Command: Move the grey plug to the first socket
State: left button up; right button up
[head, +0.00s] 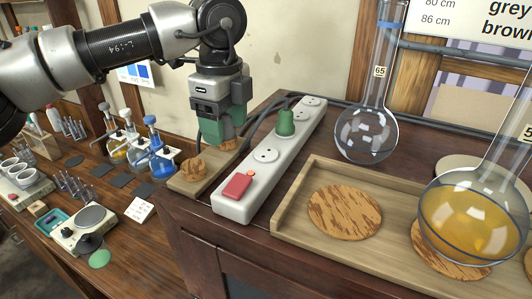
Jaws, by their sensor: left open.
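A white power strip (253,175) lies on the dark cabinet top, with a red switch (237,187) at its near end. The socket nearest the switch (266,155) is empty. A green plug (285,122) sits in the strip beyond it, with a dark cable. Sockets at the far end (312,101) look empty. I cannot make out a grey plug; it may be hidden behind my gripper. My left gripper (217,136) is open, pointing down with greenish fingers, left of the strip over a wooden board. My right gripper is not in view.
The wooden board (205,178) carries brown knob-like pieces (193,168). Dark cables run behind the strip. A lower bench with glassware is left.

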aim_at(225, 115)
pick_arm(q)
jog(key=shift+b, duration=0.35)
dwell(0.6)
grip_shut()
dwell(0.3)
jog(key=shift+r, duration=0.15)
jog(key=shift+r+p, duration=1.65)
jog(key=shift+r, duration=1.2)
